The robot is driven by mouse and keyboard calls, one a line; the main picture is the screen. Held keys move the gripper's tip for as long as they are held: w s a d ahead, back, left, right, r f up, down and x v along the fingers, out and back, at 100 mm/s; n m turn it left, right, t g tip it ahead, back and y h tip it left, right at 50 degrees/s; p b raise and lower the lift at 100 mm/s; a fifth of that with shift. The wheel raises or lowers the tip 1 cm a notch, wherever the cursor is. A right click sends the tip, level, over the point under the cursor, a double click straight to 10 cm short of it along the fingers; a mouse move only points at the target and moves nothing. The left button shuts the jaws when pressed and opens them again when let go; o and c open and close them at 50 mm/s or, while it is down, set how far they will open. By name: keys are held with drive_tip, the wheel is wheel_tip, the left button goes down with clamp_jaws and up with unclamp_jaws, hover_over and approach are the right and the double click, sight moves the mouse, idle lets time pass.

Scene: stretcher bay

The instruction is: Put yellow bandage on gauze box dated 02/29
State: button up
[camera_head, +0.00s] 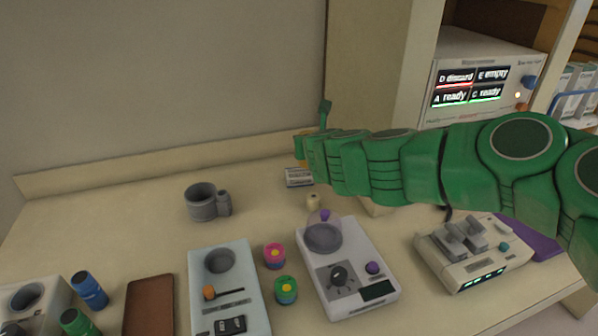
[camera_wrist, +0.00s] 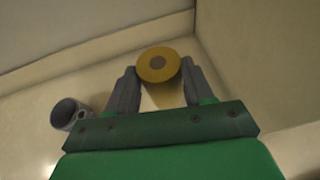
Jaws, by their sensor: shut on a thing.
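My gripper (camera_wrist: 159,78) is shut on a yellow bandage roll (camera_wrist: 158,66), with one grey finger on each side of it. In the head view the yellow bandage (camera_head: 298,150) shows at the far end of my green arm, near the back wall, partly hidden by the arm. A small white box with dark print (camera_head: 299,177) lies on the counter just below it in the picture. Its print is too small to read, so I cannot tell if it bears 02/29. The bandage looks held above the counter, apart from this box.
A grey mug (camera_head: 202,203) stands left of the box. A white scale-like device (camera_head: 345,270) and a switch device (camera_head: 472,250) stand nearer. A display unit (camera_head: 485,85) is at the back right.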

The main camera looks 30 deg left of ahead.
drive_tip(key=shift+w+a+f, duration=1.4)
drive_tip(key=shift+w+f, duration=0.5)
drive_tip(key=shift+f, duration=0.25)
drive_tip(key=shift+w+a+f, duration=1.35)
drive_tip(key=shift+w+f, duration=0.5)
drive_tip(key=shift+f, duration=0.25)
drive_tip(key=shift+w+a+f, duration=1.4)
drive_tip(key=shift+w+f, duration=0.5)
drive_tip(key=shift+f, duration=0.25)
drive_tip(key=shift+f, duration=0.1)
drive_tip(key=o, duration=1)
drive_tip(key=shift+o, duration=0.2)
drive_tip(key=shift+v, duration=6)
drive_tip(key=shift+d, duration=0.1)
